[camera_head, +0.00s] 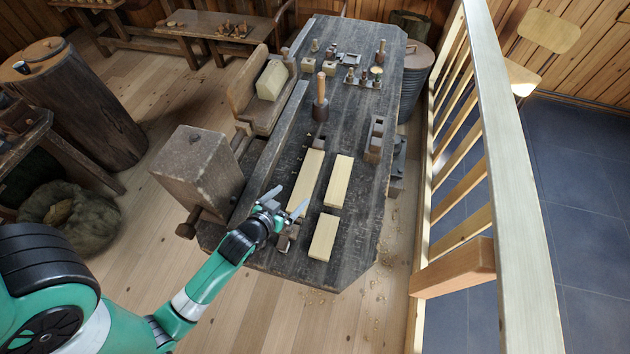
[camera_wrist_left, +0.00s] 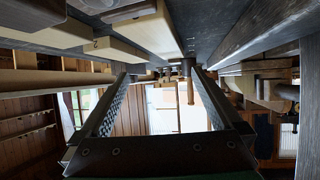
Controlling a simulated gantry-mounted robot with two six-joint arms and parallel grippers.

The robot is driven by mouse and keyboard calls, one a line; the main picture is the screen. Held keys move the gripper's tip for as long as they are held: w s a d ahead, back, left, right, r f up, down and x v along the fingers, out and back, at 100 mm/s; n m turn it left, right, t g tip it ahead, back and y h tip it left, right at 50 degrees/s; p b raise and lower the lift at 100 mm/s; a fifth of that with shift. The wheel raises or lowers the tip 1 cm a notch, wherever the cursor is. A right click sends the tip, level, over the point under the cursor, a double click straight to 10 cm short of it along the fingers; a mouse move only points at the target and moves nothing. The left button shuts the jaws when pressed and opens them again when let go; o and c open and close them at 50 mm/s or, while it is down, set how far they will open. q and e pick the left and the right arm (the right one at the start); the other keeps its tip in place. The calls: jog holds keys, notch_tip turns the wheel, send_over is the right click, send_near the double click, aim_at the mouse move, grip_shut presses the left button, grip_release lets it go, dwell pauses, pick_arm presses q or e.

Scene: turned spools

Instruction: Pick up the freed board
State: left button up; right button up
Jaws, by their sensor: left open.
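Three pale wooden boards lie on the dark workbench (camera_head: 270,256): a long one (camera_head: 306,180), a shorter one (camera_head: 339,181) to its right, and another short one (camera_head: 323,237) near the front end. I cannot tell which is the freed board. My left gripper (camera_head: 286,201) is open and empty, by the near end of the long board. Its fingers point toward the far end of the bench, and one tip overlaps the board in the picture. In the left wrist view, the open fingers (camera_wrist_left: 160,75) have nothing between them, and a pale board (camera_wrist_left: 142,35) shows above. My right gripper is not in view.
A wooden mallet (camera_head: 320,99) stands beyond the long board. Small tools and blocks (camera_head: 362,76) sit toward the far end. A dark wooden fixture (camera_head: 375,136) is at the right edge. A large vise block (camera_head: 196,168) stands left. A railing (camera_head: 495,150) runs along the right.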

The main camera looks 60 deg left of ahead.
aim_at(306, 179)
pick_arm(q)
jog(key=shift+s+a+r, duration=0.3)
jog(key=shift+s+a, duration=0.1)
jog(key=shift+a, duration=0.2)
jog(key=shift+w+a+f, duration=0.1)
jog(key=shift+w+f, duration=0.05)
jog(key=b+x, duration=0.2)
jog(key=x, duration=0.3)
jog(key=shift+w+f, duration=0.2)
jog(key=shift+f, duration=0.05)
jog(key=shift+w+a+f, duration=0.15)
jog(key=shift+w+a, duration=0.1)
jog(key=shift+w, duration=0.05)
jog(key=x, duration=0.1)
jog(key=b+x, duration=0.1)
jog(key=x, duration=0.1)
jog(key=b+x, duration=0.1)
jog(key=shift+d+f, duration=0.2)
jog(key=shift+f, duration=0.25)
jog(key=shift+w+a+f, duration=0.15)
jog(key=shift+w+a, duration=0.1)
jog(key=shift+w, duration=0.15)
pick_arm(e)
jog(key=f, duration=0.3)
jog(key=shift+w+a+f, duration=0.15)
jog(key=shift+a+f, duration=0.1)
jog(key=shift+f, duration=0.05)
pick_arm(q)
jog(key=shift+c, duration=0.3)
jog(key=c, duration=1.3)
